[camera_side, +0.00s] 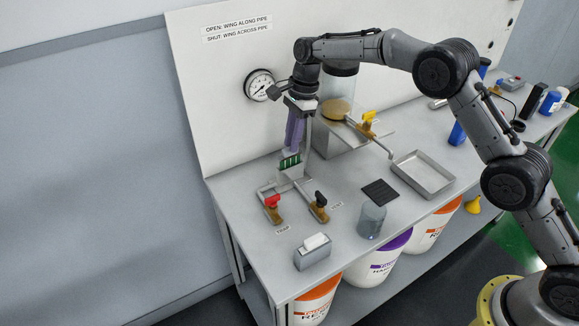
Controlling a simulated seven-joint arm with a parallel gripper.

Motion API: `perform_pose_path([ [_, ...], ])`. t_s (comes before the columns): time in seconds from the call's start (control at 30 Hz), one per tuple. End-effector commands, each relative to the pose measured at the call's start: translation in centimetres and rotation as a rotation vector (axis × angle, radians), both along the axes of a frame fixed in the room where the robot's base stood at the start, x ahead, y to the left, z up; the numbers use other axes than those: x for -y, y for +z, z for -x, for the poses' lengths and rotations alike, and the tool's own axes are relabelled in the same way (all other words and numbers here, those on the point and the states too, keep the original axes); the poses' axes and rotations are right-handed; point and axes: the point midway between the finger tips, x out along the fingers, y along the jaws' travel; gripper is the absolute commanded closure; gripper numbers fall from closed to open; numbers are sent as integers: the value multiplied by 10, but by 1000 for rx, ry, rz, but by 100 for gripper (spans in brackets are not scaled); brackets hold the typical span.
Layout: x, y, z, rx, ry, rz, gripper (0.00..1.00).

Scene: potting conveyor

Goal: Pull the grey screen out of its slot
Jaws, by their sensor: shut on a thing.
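My gripper (290,154) hangs at the back left of the bench, with long purple fingers pointing down. It is shut at a green, pale-striped part just above a small grey upright body (287,176) on the pipework. The grey screen is mostly hidden at the fingertips. I cannot tell how far it sits in its slot.
Red-handled (272,203) and black-handled (319,202) valves stand in front. A clear beaker (371,219), dark square mat (380,192), metal tray (447,181) and grey box (312,255) lie to the front and right. A yellow-handled valve (368,121) is right of my gripper.

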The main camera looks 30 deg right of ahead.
Motion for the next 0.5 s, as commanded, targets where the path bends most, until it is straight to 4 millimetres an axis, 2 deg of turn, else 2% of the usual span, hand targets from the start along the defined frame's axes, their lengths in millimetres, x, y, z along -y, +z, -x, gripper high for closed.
perform_pose_path([
  [0.5,0,17,0,1,0,0,100],
])
